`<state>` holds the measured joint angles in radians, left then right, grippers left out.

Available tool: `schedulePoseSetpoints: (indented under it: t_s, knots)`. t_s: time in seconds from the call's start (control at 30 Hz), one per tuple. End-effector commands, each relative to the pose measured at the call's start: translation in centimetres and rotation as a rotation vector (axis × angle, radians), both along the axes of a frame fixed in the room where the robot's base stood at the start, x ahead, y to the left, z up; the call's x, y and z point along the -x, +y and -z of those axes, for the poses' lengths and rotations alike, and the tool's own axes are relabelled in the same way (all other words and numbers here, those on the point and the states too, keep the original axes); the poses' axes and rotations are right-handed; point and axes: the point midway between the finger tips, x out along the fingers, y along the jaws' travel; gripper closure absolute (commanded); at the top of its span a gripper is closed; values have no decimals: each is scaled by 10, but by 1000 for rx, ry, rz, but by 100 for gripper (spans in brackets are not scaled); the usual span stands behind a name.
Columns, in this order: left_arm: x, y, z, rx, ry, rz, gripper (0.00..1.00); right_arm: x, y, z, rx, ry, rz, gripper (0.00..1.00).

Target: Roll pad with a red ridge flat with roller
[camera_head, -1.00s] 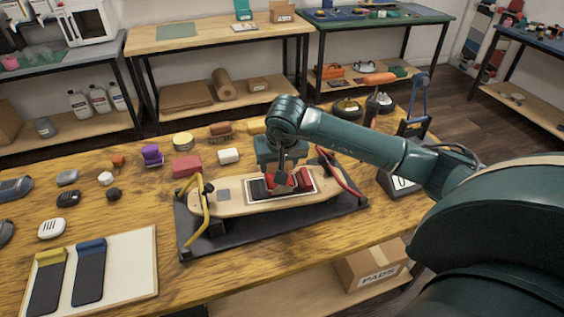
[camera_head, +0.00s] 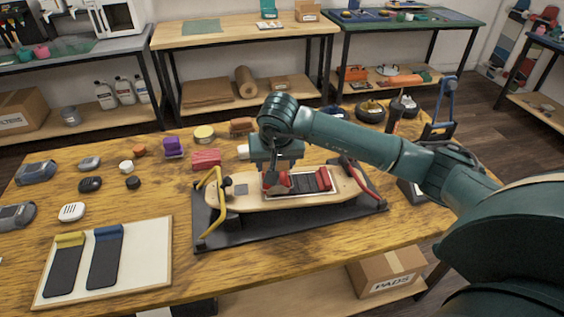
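A dark pad (camera_head: 303,186) lies in a light frame on the wooden board (camera_head: 238,199). Its red ridge (camera_head: 325,178) stands at the pad's right end. My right gripper (camera_head: 273,178) is over the left end of the pad, fingers pointing down. It appears shut on a small red-headed tool, which looks like the roller (camera_head: 279,183). The roller is at the pad's left end, apart from the ridge; I cannot tell whether it touches the pad. The fingertips are partly hidden. My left gripper is not in view.
The board rests on a black stand (camera_head: 230,238) with a yellow clamp (camera_head: 211,205) at left and a red clamp (camera_head: 362,180) at right. A white tray (camera_head: 145,240) with yellow- and blue-ridged pads lies front left. Several small items stand behind.

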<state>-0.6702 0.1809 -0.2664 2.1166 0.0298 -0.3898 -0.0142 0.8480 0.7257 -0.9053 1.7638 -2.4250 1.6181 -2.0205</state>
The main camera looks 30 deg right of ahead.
Motion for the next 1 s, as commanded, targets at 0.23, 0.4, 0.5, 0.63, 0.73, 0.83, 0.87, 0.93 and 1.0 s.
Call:
schedulePoseSetpoints:
  t_s: [0.23,0.4,0.5,0.63,0.73,0.83,0.87,0.93,1.0]
  knots:
    - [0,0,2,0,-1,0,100,6,-13,2,1,6,0,67]
    - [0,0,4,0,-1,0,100,10,-23,1,1,6,1,67]
    - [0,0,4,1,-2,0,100,11,-27,0,1,5,0,67]
    - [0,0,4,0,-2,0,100,12,-29,-1,0,3,-1,67]
    - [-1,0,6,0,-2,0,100,13,-34,0,1,3,1,67]
    - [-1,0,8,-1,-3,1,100,15,-41,1,1,1,2,67]
    - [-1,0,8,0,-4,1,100,16,-43,1,2,2,3,67]
    - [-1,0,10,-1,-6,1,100,17,-47,1,2,2,2,67]
    - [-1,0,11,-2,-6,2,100,19,-52,1,2,2,2,67]
